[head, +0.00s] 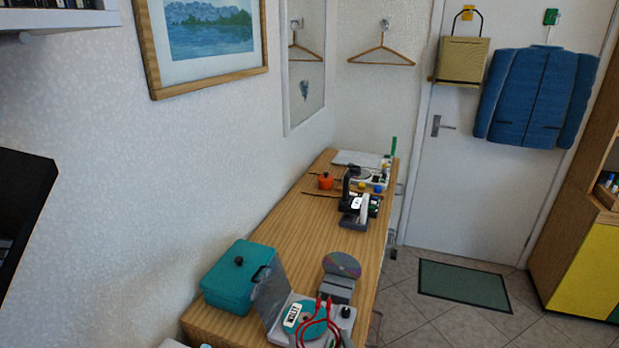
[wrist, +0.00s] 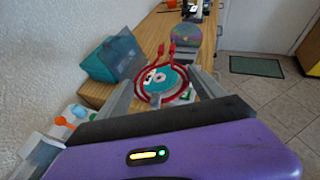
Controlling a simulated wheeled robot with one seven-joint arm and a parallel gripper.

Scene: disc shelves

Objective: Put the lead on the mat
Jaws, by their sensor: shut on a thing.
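The lead is a looped red cable with red clips at its upper ends. It shows at the bottom of the head view (head: 304,333) and between my gripper's fingers in the wrist view (wrist: 144,92). My gripper (wrist: 165,75) is shut on the lead, with the grey fingers on either side of the loop. The dark green mat (head: 464,286) lies flat and bare on the tiled floor before the door, also in the wrist view (wrist: 257,66).
The disc player (head: 272,298) has its lid raised. A teal box (head: 228,288) and an iridescent disc (head: 342,264) in a grey stand are on the long wooden counter (head: 285,235). Free tiled floor lies between counter and cabinet (head: 580,270).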

